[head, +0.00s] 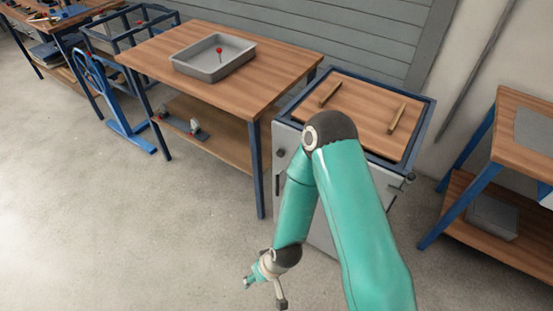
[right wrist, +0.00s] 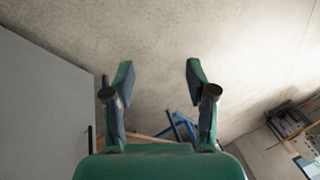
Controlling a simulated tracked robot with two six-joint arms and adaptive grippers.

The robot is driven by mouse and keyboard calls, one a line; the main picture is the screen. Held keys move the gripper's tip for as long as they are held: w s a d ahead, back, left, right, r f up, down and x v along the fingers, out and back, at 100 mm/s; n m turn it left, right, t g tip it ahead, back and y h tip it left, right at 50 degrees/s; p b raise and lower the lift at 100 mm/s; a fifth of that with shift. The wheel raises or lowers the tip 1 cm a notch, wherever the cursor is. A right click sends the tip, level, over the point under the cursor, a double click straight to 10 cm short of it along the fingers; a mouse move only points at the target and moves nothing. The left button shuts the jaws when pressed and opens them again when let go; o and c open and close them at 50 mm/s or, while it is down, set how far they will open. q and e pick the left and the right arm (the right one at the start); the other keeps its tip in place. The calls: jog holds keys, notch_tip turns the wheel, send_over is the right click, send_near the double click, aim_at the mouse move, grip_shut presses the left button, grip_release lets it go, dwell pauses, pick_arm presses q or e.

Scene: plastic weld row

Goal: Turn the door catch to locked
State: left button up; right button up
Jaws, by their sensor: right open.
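A grey cabinet (head: 322,229) with a wooden top stands behind my right arm in the head view. A small dark round knob (head: 281,153) is on its front near the upper left, with a dark upright handle (head: 277,190) below. I cannot tell for sure whether the knob is the door catch, or how it is turned. My arm hides much of the front. My right gripper (head: 262,287) is low, in front of the cabinet and apart from the knob. In the right wrist view the right gripper (right wrist: 160,78) is open and empty, with a grey panel (right wrist: 40,100) to its left.
A wooden table (head: 160,45) with a grey tray (head: 188,69) and a red-topped item stands left of the cabinet. Two wooden bars (head: 330,93) lie on the cabinet top. Another bench (head: 520,140) stands at right. The floor (head: 110,230) at left front is clear.

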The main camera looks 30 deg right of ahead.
jog(key=w+d+f+t+h+b, duration=0.1)
jog(key=w+d+f+t+b, duration=0.15)
jog(key=w, duration=0.45)
jog(key=w+d+f+t+h+b, duration=0.1)
jog(key=w+f+t+h+b, duration=0.15)
jog(key=w, duration=0.45)
jog(key=m+h+b, duration=0.8)
jog(key=h+b, duration=0.8)
send_near(279, 155)
jog(key=shift+g, duration=0.3)
jog(key=x, duration=0.4)
jog(key=b+x, duration=0.1)
jog(key=x, duration=0.4)
jog(key=shift+w+d+r+b, duration=0.25)
jog(key=shift+b, duration=0.05)
